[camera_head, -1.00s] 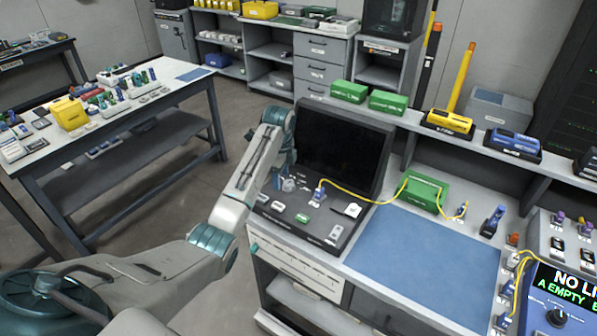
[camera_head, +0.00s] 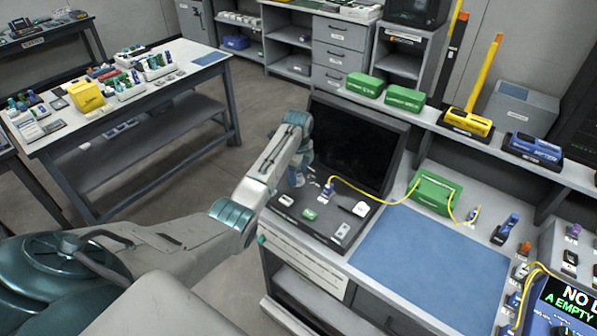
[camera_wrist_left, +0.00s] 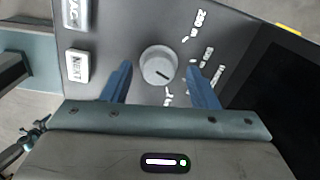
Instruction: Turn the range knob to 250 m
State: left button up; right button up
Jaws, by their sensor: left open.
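The range knob (camera_wrist_left: 159,65) is a round grey dial on the dark front panel of the black-screened instrument (camera_head: 350,147). A dark line on the knob points to the lower right in the left wrist view. White range labels (camera_wrist_left: 200,22) lie around its right side, turned sideways and hard to read. My left gripper (camera_wrist_left: 158,78) is open, with one blue finger on each side of the knob and visible gaps between. In the head view, my left gripper (camera_head: 303,168) is at the panel's left side, and the wrist partly hides that area. My right gripper is out of view.
White panel buttons (camera_wrist_left: 77,66) sit left of the knob. A yellow cable (camera_head: 365,198) runs from the panel to a green box (camera_head: 435,191). A blue mat (camera_head: 430,262) leaves clear bench space. The raised screen stands close behind my left wrist.

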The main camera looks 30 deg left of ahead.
pick_arm(q)
jog(key=shift+s+f, duration=0.1)
jog(key=shift+f, duration=0.2)
jog(key=shift+c, duration=0.8)
jog(key=c, duration=0.8)
